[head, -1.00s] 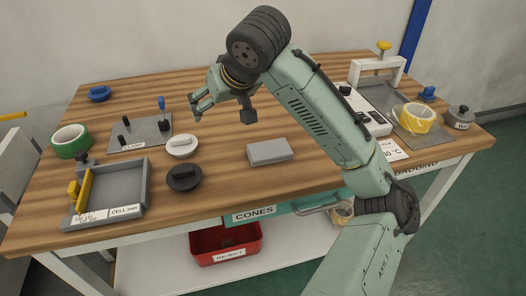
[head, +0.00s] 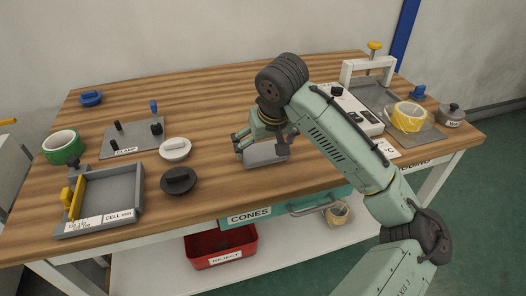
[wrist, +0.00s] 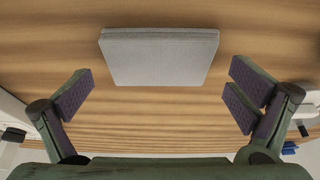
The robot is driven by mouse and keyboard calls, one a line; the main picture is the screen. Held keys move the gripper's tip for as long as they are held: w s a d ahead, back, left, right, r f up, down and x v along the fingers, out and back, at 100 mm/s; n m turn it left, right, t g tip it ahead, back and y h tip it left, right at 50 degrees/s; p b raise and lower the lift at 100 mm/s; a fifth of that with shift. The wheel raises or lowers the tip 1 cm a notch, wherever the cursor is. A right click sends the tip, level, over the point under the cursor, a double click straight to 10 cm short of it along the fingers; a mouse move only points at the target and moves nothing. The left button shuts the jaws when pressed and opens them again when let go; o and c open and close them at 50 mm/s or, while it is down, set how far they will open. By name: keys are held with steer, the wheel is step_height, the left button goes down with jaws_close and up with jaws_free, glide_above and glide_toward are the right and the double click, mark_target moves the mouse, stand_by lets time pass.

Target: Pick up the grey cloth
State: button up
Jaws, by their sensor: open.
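The grey cloth (head: 262,155) is a folded flat block on the wooden table, near the front edge. My gripper (head: 262,146) is above it in the head view and hides part of it. In the wrist view the cloth (wrist: 160,57) lies whole at the upper middle, beyond the fingertips. My gripper (wrist: 160,92) is open there, with its fingers spread wider than the cloth. Nothing is between the fingers, and they appear apart from the cloth.
White and black lidded discs (head: 174,149) (head: 179,181) and a grey tray (head: 128,215) are to the left. A clamp plate (head: 130,140) is behind them. Bare wood surrounds the cloth.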

steer(key=shift+x, duration=0.95)
steer(key=c, duration=0.8)
steer(key=shift+r, duration=0.1)
steer(key=shift+a+r, duration=0.1)
steer(key=shift+r, duration=0.7)
steer(key=shift+b+v, duration=0.45)
steer(key=shift+v, duration=0.45)
steer(key=s+r+b, duration=0.1)
steer(key=s, duration=1.4)
steer(key=shift+s+d+r, duration=0.15)
steer(key=shift+d+r, duration=0.15)
steer(key=shift+d, duration=0.15)
